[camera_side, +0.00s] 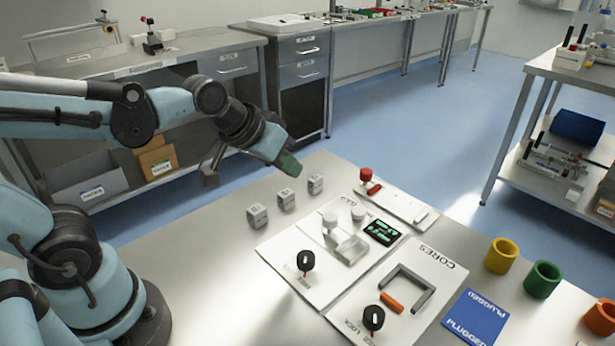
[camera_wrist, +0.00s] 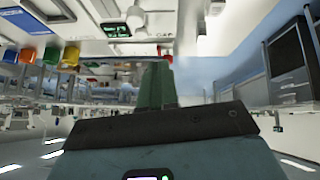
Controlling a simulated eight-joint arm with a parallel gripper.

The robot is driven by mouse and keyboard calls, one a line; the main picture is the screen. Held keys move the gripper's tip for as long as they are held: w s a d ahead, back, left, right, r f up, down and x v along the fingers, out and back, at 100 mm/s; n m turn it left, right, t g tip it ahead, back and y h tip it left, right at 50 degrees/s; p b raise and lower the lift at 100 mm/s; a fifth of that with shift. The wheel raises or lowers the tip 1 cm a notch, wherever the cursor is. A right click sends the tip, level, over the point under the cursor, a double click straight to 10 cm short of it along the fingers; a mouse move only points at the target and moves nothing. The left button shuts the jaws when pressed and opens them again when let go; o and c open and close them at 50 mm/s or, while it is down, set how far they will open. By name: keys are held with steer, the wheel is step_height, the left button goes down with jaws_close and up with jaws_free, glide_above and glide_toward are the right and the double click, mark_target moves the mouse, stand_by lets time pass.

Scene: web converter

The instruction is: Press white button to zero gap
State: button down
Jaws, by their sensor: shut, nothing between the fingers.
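A white panel (camera_side: 285,255) lies on the bench in the side view, with a small green-lit display (camera_side: 383,232) on it. Left of the display stand a white round-topped post (camera_side: 330,219) and a low white round button (camera_side: 358,213). I cannot tell for certain which of the two is the white button. The display also shows at the top of the wrist view (camera_wrist: 117,30). My gripper (camera_side: 289,165), with green fingers, is shut and empty. It is above and to the left of the panel, apart from it. Its fingers fill the middle of the wrist view (camera_wrist: 158,85).
Three small grey blocks (camera_side: 286,199) sit near my gripper. A red button (camera_side: 366,174) is on a narrow white plate behind the panel. Black knobs (camera_side: 306,260) stand at the front, beside a CORES board (camera_side: 430,262). Yellow (camera_side: 501,254) and green (camera_side: 542,279) cups are at right.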

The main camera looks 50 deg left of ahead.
mark_target(354, 211)
steer(key=w+d+f+n+t+h, duration=0.1)
steer(key=w+d+n, duration=0.3)
steer(key=w, duration=0.9)
steer(key=shift+d+f+h, duration=0.45)
steer(key=shift+d+h, duration=0.05)
steer(key=shift+d, duration=0.2)
steer(key=shift+f, duration=4.45)
steer(key=shift+f, duration=0.15)
steer(key=shift+f, duration=0.25)
steer(key=shift+f, duration=0.55)
steer(key=shift+r, duration=1)
